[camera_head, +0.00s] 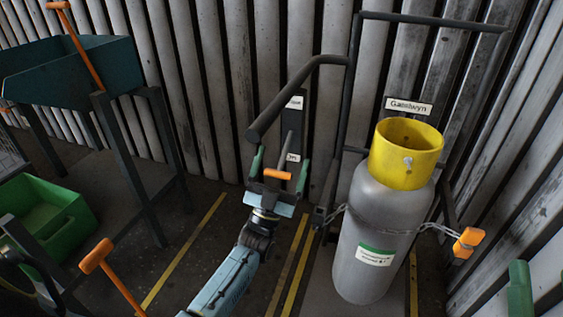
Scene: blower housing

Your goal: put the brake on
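A short orange grip (278,174) shows between the two green fingers of my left gripper (280,170). The fingers stand apart, with a visible gap on the right side of the grip; I cannot tell whether they touch it. A dark upright plate (298,125) stands behind, with a white label near its top and another lower down, too small to read surely. A grey rod (288,145) rises in front of the plate; its join to the orange grip is hidden. A green finger of my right gripper (519,289) shows at the lower right edge, the rest out of view.
A grey cylinder (370,240) with a yellow collar (405,155) stands chained to a dark trolley frame (352,85). An orange piece (467,242) hangs on the chain. A teal bin (85,75) and a green crate (45,220) are at left. Another orange handle (96,256) stands lower left.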

